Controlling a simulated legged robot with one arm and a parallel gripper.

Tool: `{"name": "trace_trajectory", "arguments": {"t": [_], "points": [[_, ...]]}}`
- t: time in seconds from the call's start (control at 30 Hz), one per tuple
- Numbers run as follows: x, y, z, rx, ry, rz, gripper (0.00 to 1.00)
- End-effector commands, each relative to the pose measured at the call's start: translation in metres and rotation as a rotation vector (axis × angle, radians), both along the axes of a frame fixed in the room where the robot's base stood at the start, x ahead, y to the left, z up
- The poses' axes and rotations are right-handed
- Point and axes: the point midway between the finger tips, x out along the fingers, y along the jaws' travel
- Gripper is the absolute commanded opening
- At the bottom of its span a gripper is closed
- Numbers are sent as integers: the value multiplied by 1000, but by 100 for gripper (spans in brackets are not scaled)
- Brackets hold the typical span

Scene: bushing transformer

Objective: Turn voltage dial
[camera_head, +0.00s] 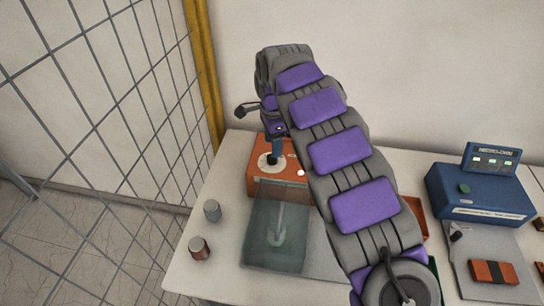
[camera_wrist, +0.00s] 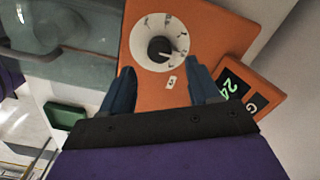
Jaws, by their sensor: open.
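The voltage dial (camera_wrist: 160,48) is a black knob on a round white scale, set in the top of an orange box (camera_wrist: 206,22). A green readout (camera_wrist: 231,88) with partly visible digits sits on the box's side in the wrist view. In the head view the orange box (camera_head: 262,180) stands at the back left of the table, and its black knob (camera_head: 271,159) shows just below my gripper. My gripper (camera_wrist: 160,85) is open and empty. Its two dark blue fingers stand apart, with the dial ahead between them. In the head view my arm hides the box's right side.
A clear tank (camera_head: 275,240) stands in front of the orange box. Two small cylinders, one grey (camera_head: 212,210) and one reddish (camera_head: 199,248), stand to its left. A blue device (camera_head: 480,192) is at the right, with a brown block (camera_head: 493,272) before it. A wire fence (camera_head: 100,120) borders the left.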

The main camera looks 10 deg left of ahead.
Motion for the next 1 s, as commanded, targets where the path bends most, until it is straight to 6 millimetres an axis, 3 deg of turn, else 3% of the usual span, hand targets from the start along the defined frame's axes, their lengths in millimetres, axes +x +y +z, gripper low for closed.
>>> {"name": "trace_trajectory", "arguments": {"t": [0.1,0.3,0.73,1.0], "points": [[0,1,-23,0,0,0,61],[0,4,-47,-2,0,1,61],[0,1,-55,1,-2,0,61],[0,2,-54,0,-2,0,35]]}}
